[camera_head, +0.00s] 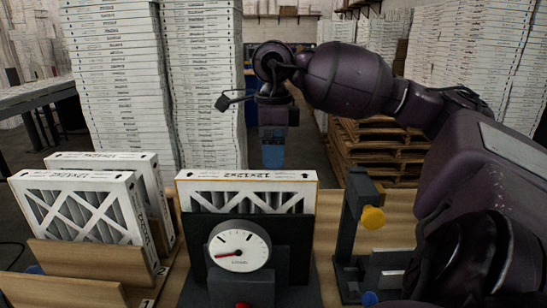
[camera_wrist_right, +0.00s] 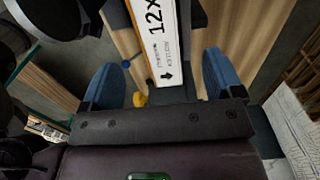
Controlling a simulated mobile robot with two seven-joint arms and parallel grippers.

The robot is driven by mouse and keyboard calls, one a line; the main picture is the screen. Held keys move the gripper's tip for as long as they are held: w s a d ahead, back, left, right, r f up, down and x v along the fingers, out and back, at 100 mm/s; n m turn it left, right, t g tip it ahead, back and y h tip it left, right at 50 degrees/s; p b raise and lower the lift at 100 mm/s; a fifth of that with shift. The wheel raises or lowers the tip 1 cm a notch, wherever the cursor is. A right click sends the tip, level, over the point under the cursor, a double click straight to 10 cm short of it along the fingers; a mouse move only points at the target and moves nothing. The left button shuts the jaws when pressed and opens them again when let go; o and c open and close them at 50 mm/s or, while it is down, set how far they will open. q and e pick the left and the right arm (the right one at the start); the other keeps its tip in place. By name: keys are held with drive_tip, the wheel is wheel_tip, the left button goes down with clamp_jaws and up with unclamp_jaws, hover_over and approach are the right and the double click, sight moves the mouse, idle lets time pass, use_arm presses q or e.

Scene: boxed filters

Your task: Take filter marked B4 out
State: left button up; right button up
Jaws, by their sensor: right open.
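A filter (camera_head: 248,196) with a white and orange-brown frame marked "12x12x2" stands upright in a dark stand with a round gauge (camera_head: 239,246) in front. I cannot read B4 on any filter. Two more white filters stand in a wooden rack at the left: one in front (camera_head: 78,206) and one behind (camera_head: 148,172). My right gripper (camera_head: 272,150) is above the stand's filter in the head view, pointing down. In the right wrist view its blue fingers (camera_wrist_right: 160,82) are apart, with the filter's label edge (camera_wrist_right: 158,40) between them and gaps both sides. My left gripper is not in view.
The wooden rack (camera_head: 90,262) has slots numbered 1 and 2. A dark post with a yellow knob (camera_head: 373,218) stands right of the gauge stand. Tall stacks of white boxed filters (camera_head: 205,85) and wooden pallets (camera_head: 380,150) are behind the table.

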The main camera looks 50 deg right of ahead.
wheel_tip(320, 180, up, 8)
drive_tip(key=shift+r, duration=0.15)
idle(0.3)
